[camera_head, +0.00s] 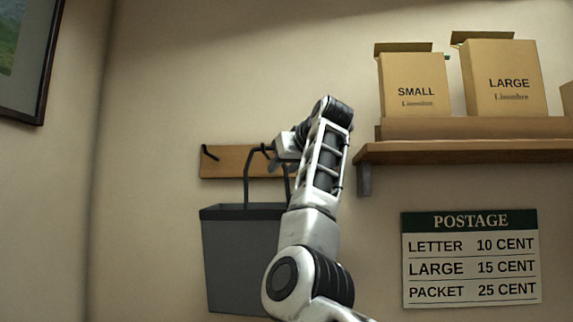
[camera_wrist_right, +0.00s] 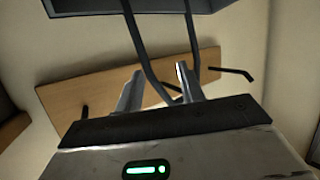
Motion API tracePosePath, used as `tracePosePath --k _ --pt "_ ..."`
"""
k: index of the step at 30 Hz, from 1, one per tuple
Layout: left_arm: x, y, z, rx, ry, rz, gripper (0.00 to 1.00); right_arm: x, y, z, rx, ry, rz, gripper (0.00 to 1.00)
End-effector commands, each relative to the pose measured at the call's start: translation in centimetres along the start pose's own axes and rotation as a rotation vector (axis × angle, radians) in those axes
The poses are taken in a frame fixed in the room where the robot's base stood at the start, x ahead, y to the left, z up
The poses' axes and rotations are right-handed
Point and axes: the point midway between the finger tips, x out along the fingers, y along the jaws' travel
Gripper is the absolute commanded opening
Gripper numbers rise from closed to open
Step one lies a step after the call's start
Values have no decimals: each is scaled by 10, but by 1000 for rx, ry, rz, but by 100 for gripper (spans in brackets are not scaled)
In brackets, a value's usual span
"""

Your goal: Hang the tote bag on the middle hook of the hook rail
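The grey tote bag (camera_head: 240,262) with a dark rim hangs upright below the wooden hook rail (camera_head: 228,162) in the head view. Its dark handle (camera_head: 247,180) rises to the middle hook (camera_head: 265,149); whether it rests over the hook is hard to tell. My right gripper (camera_head: 278,165) is at the handle's top, partly hidden by its own arm. In the right wrist view, the fingers of my right gripper (camera_wrist_right: 160,88) stand apart, with a handle strap (camera_wrist_right: 138,40) running down between them. The rail (camera_wrist_right: 100,92) lies behind them. My left gripper is out of view.
The rail's left hook (camera_head: 209,153) is bare. A wooden shelf (camera_head: 460,152) with boxes (camera_head: 415,85) stands to the right, above a postage sign (camera_head: 470,260). A framed picture (camera_head: 38,80) hangs at the upper left. Wall left of the bag is clear.

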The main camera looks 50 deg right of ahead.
Motion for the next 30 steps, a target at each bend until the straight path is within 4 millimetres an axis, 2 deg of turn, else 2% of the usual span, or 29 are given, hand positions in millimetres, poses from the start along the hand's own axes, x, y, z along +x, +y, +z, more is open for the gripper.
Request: tracePosePath --k 8,14,24,30 --pt "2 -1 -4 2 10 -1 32 3 -2 3 -5 -11 -4 37" --pt "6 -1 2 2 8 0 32 -14 -2 3 -3 -3 -3 37" --pt "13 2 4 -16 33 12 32 -95 0 2 0 3 -2 37" --pt "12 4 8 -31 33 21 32 -135 0 2 0 0 -2 37"
